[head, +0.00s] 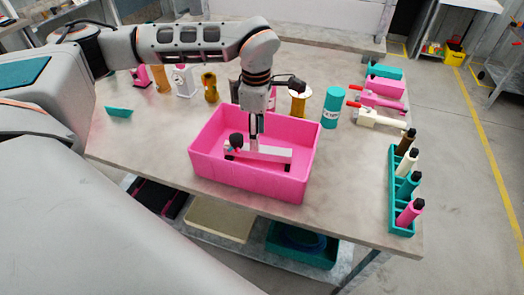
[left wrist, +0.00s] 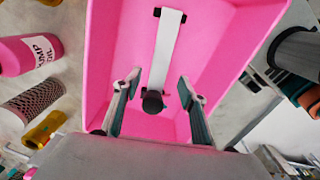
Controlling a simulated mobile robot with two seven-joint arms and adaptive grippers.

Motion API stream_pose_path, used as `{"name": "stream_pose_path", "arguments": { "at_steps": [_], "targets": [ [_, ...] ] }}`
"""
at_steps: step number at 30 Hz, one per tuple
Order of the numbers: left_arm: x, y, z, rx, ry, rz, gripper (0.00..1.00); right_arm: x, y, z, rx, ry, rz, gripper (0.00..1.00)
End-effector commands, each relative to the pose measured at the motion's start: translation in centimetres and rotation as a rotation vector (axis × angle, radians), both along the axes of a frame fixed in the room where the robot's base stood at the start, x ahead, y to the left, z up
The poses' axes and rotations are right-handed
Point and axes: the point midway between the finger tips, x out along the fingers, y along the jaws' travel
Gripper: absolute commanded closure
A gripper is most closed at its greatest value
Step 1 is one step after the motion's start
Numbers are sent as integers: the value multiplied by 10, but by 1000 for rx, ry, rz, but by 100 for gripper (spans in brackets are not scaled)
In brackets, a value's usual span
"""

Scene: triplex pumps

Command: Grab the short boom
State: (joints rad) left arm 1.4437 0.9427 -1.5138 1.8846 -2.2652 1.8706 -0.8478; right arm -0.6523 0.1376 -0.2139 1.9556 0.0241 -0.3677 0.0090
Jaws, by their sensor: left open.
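The short boom, a white bar (head: 272,156) with dark ends and a dark round knob, lies inside the pink bin (head: 240,181). In the left wrist view the boom (left wrist: 167,48) runs lengthwise away from me, its dark knob at the near end between my fingers. My left gripper (head: 255,138) points down into the bin, over the boom. In the left wrist view its two fingers (left wrist: 159,88) are spread apart, one on each side of the knob end. Whether they touch the boom cannot be told. My right gripper is not in view.
The bin stands on a grey table (head: 350,198). A teal cylinder (head: 332,107) and a yellow-brown one stand behind it. A teal rack (head: 395,190) with several bottles is at the right edge. Several pump parts line the back.

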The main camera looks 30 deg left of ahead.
Motion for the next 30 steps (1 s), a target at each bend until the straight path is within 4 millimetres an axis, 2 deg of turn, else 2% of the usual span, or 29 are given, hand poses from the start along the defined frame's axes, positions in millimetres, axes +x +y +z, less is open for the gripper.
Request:
{"name": "stream_pose_path", "arguments": {
  "at_steps": [18, 27, 29, 30],
  "targets": [
    [1, 4, -71, -1, 4, 1, 58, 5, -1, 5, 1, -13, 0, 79],
    [1, 4, -75, -1, 1, 0, 58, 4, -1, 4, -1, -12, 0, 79],
    [1, 4, -75, -1, 1, 0, 71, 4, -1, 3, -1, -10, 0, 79],
    [1, 4, -75, -2, 1, 0, 82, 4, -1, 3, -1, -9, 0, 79]
  ]
}}
